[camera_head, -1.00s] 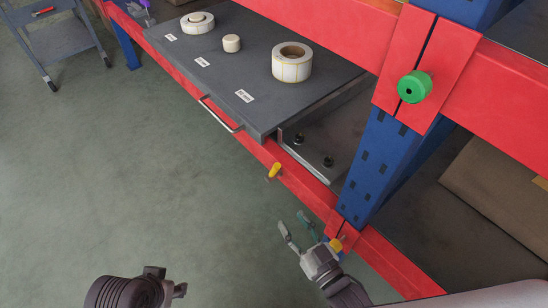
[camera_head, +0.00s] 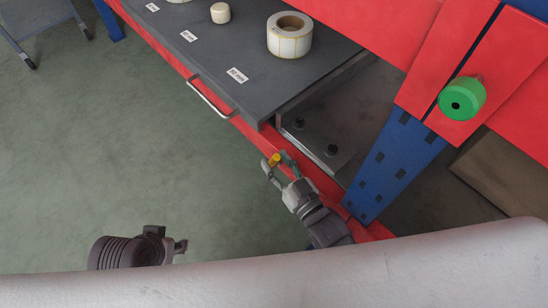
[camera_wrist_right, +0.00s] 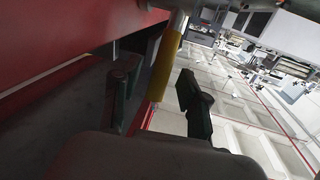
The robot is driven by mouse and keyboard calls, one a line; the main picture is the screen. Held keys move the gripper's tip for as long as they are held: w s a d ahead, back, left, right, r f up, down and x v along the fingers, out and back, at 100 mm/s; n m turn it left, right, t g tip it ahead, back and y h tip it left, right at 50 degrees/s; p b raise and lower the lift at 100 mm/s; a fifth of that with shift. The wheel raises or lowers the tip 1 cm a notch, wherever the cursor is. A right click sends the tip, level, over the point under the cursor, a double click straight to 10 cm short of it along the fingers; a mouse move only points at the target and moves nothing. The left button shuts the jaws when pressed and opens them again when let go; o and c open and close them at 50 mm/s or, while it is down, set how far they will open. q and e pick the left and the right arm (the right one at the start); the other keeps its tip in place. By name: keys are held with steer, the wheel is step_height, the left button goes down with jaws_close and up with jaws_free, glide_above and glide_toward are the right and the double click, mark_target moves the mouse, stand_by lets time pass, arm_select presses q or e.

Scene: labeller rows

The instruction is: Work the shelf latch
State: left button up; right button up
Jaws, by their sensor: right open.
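The yellow latch knob (camera_head: 274,159) sits on the red front beam, just below the front corner of the dark grey shelf (camera_head: 215,101). My right gripper (camera_head: 277,163) is open, with its fingers at the knob, one on each side. In the right wrist view the yellow latch knob (camera_wrist_right: 163,66) stands between the two spread fingers of the right gripper (camera_wrist_right: 158,88). A gap shows on the left side; contact on the right side is unclear. My left gripper (camera_head: 181,246) is low at the left over the floor, away from the shelf; its opening is unclear.
The shelf has a metal handle (camera_head: 210,98) and carries label rolls such as the large roll (camera_head: 289,41). A blue upright (camera_head: 395,170) and a green knob (camera_head: 462,98) stand at the right.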

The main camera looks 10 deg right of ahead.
steer(key=shift+w+a, duration=0.35)
steer(key=shift+w, duration=0.3)
jaws_close()
